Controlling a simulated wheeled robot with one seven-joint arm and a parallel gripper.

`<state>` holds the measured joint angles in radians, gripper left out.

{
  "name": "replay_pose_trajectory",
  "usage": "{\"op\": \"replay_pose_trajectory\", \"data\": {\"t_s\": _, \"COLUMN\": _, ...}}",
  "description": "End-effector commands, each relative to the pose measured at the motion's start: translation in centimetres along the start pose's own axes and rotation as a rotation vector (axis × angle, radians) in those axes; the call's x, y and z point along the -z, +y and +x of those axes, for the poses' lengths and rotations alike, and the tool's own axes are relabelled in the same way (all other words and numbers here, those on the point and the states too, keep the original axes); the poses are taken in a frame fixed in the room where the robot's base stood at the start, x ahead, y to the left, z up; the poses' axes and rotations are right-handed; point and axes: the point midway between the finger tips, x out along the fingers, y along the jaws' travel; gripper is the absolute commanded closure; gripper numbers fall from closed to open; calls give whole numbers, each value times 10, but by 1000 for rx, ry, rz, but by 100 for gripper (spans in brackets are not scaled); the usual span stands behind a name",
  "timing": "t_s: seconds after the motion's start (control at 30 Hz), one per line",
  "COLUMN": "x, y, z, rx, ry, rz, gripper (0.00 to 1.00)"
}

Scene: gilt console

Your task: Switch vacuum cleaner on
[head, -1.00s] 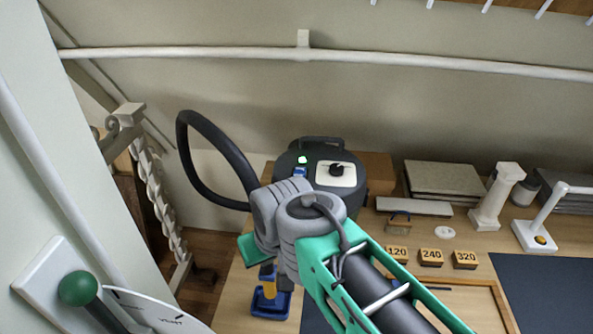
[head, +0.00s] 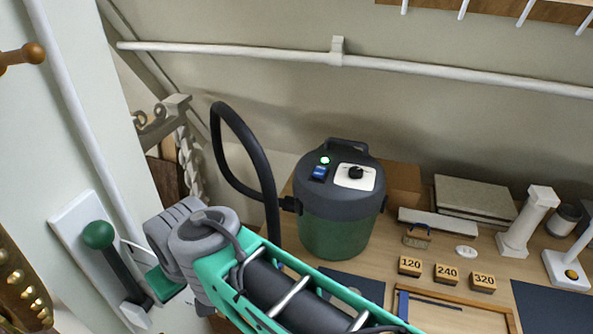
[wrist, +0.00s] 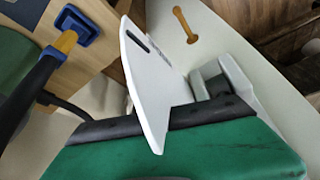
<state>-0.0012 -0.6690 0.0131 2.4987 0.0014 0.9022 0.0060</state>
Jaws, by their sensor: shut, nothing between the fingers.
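The vacuum cleaner (head: 335,228) stands on the bench in the head view, with a dark grey top and a green drum. Its top has a lit green lamp (head: 325,160), a blue rocker switch (head: 318,173) and a white panel with a black knob (head: 355,172). I cannot tell the switch's tilt. Its black hose (head: 240,145) loops up on the left. My gripper (head: 165,284) is shut and empty, left of the vacuum cleaner and apart from it, near the wall lever. Its green and black parts fill the bottom of the wrist view.
A green-knobbed lever (head: 98,236) on a white wall plate is close to my gripper. A white pointed plate (wrist: 150,80) stands just beyond it in the wrist view. Number blocks (head: 447,273), a white pedestal (head: 526,222) and a lamp base (head: 567,270) stand right on the bench.

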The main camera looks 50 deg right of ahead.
Motion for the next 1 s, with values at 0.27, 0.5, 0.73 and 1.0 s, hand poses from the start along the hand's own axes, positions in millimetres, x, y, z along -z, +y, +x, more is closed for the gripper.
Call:
{"op": "replay_pose_trajectory", "data": {"t_s": 0.27, "x": 9, "y": 12, "z": 0, "rx": -24, "ry": 13, "rz": 28, "gripper": 100}}
{"op": "replay_pose_trajectory", "data": {"t_s": 0.5, "x": 77, "y": 186, "z": -51, "rx": -343, "ry": 158, "rz": 440, "gripper": 100}}
{"op": "replay_pose_trajectory", "data": {"t_s": 0.73, "x": 52, "y": 325, "z": -138, "rx": -585, "ry": 266, "rz": 894, "gripper": 100}}
{"op": "replay_pose_trajectory", "data": {"t_s": 1.0, "x": 41, "y": 344, "z": -164, "rx": -621, "ry": 290, "rz": 987, "gripper": 100}}
